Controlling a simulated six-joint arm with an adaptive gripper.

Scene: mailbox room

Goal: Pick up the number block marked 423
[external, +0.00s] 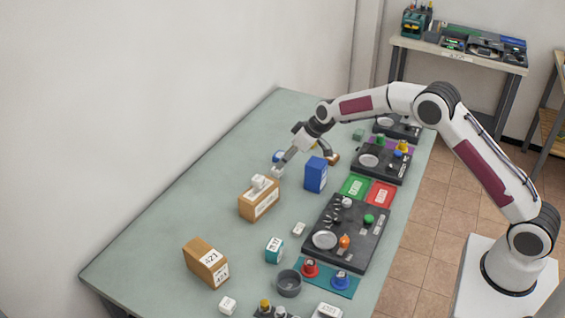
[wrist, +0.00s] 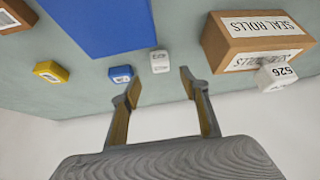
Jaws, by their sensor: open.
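No block is clearly legible as 423. A small white block (wrist: 159,61) stands beyond my open fingertips in the wrist view, near the middle; its number is too small to read. In the external view a white block (external: 277,171) is beside my gripper's left fingertip. Another white block (wrist: 276,76), marked 526, is by the brown SEAL ROLLS box at right. A small blue block (wrist: 121,74) and a yellow block (wrist: 51,71) lie further left. My gripper (external: 305,158) is open and empty over the far part of the table; it also shows in the wrist view (wrist: 160,80).
The brown SEAL ROLLS box (wrist: 250,38) and a tall blue box (external: 316,174) flank the white block. Black fixtures (external: 345,232) line the table's right side. A brown box (external: 206,262), a teal block (external: 274,250) and a grey cup (external: 289,283) stand nearer. The table's left side is mostly clear.

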